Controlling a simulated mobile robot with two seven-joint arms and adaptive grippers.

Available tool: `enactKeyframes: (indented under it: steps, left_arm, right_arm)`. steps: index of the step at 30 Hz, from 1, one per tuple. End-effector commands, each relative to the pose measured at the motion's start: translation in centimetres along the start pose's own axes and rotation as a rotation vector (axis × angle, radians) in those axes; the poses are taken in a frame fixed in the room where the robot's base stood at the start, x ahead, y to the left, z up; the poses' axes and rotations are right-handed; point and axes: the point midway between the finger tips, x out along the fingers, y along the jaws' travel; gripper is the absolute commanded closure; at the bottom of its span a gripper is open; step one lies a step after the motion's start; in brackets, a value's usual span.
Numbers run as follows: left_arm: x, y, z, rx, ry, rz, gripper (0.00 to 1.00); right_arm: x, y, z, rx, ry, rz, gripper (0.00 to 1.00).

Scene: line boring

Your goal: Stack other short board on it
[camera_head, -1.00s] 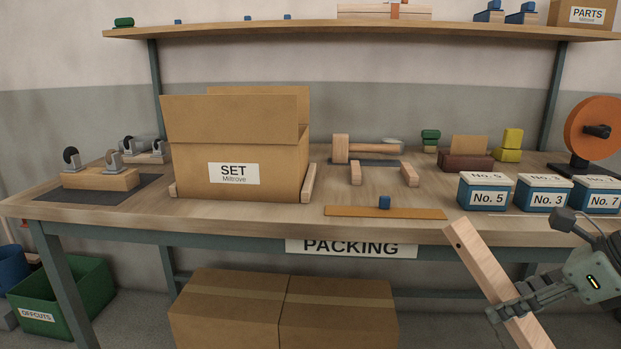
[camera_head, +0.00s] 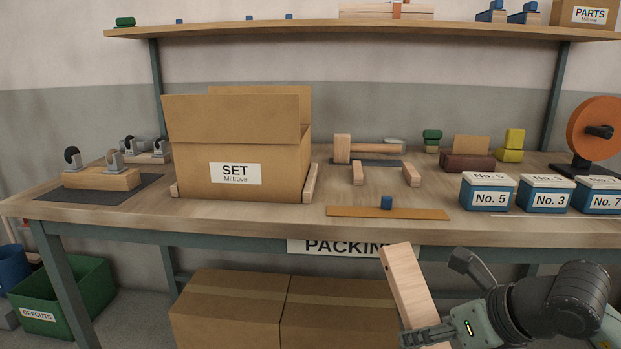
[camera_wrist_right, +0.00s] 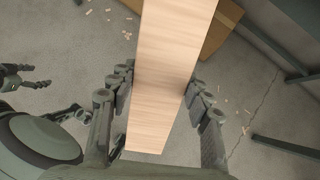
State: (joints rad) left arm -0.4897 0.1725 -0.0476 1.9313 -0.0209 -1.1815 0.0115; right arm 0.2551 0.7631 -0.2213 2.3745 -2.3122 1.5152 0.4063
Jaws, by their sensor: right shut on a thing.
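My right gripper (camera_head: 428,338) is shut on a pale wooden board (camera_head: 408,285), held tilted in front of the table's front edge, below the tabletop. In the right wrist view the board (camera_wrist_right: 172,60) runs between the fingers of the right gripper (camera_wrist_right: 160,95). Two short pale wood pieces (camera_head: 357,173) (camera_head: 411,175) lie apart on the table in front of a wooden mallet. Which board "it" means I cannot tell. My left gripper (camera_wrist_right: 45,95) shows only at the left of the wrist view, its fingers apart and empty; the head view does not show it.
A cardboard box marked SET (camera_head: 240,150) stands on the table, with wood strips beside it. Blue bins (camera_head: 488,197) stand right. Bare tabletop (camera_head: 440,200) shows between them.

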Motion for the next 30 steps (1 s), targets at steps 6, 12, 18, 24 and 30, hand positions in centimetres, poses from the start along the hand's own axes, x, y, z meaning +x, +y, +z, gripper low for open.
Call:
enactKeyframes:
  steps: [6, 12, 18, 24, 30]
  left_arm:
    - [-0.7, -0.2, -0.2, 0.001, 0.0, -0.001, 0.3]
    - [-1.5, -0.3, -0.4, 0.001, 0.0, -0.001, 0.3]
    - [-2.3, -0.4, -0.6, 0.001, 0.001, -0.001, 0.3]
    - [-2.3, -0.4, -0.6, 0.001, 0.0, -0.001, 0.3]
    - [-2.2, -0.4, -0.6, 0.001, 0.0, -0.001, 0.3]
  right_arm:
    - [-0.8, 0.0, 0.7, -0.001, -0.002, 0.0, 1.0]
    - [-1.9, 0.1, 1.6, -0.002, -0.002, -0.001, 1.0]
    - [-3.0, 0.3, 2.5, -0.002, -0.001, 0.0, 1.0]
    - [-3.1, 0.3, 2.5, -0.001, -0.001, 0.0, 1.0]
    - [-3.0, 0.3, 2.4, -0.001, 0.0, 0.0, 1.0]
